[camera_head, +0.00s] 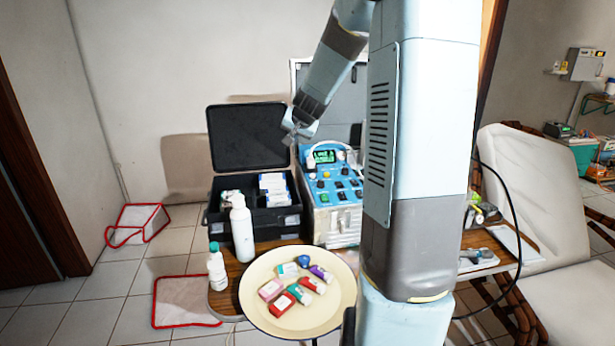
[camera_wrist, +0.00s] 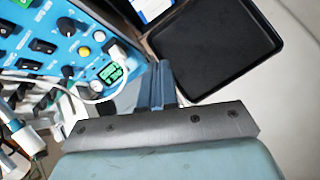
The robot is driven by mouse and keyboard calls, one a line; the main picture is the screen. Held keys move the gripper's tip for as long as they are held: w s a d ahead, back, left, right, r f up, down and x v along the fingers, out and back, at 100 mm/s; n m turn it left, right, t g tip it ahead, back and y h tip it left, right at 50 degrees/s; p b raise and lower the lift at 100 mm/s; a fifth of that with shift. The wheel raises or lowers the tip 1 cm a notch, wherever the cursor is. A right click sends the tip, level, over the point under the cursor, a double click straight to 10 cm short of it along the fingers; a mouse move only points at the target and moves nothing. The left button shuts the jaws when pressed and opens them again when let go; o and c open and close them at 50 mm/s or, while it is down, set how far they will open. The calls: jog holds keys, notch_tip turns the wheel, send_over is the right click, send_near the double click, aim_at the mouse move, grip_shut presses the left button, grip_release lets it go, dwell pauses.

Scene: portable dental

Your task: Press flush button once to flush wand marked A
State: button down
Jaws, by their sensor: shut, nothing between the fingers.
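The blue dental control panel (camera_head: 336,192) stands on the table right of the open black case. It also fills the left of the wrist view (camera_wrist: 40,28), with black switches, knobs, a white button (camera_wrist: 97,36) and a yellow button (camera_wrist: 84,51). A green display (camera_head: 325,156) is lit near its top. A white wand with a hose (camera_wrist: 116,54) lies beside the display. Labels are too small to read, so I cannot tell which button is flush or which wand is A. My gripper (camera_head: 287,138) is shut and empty, above the panel's upper left, apart from the buttons; its fingers (camera_wrist: 160,70) are together.
The open black case (camera_head: 250,225) is left of the panel, its raised lid (camera_head: 248,137) close to my gripper. A white bottle (camera_head: 242,235) and a cream tray (camera_head: 257,309) of small coloured packages are in front. A reclined chair (camera_head: 530,170) is at right.

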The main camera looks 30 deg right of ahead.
jog(key=w+d+f+m+h, duration=0.1)
jog(key=w+d+f+m, duration=0.2)
jog(key=d, duration=0.7)
notch_tip(320, 180, down, 3)
jog(key=shift+w+d+f+m+t, duration=0.1)
jog(key=shift+w+d+m+t, duration=0.2)
jog(key=shift+w, duration=0.9)
jog(key=shift+w+f, duration=0.2)
jog(key=shift+f, duration=4.15)
jog(key=shift+f, duration=0.75)
jog(key=shift+r, duration=0.85)
jog(key=shift+s+r, duration=0.2)
jog(key=shift+r, duration=2.3)
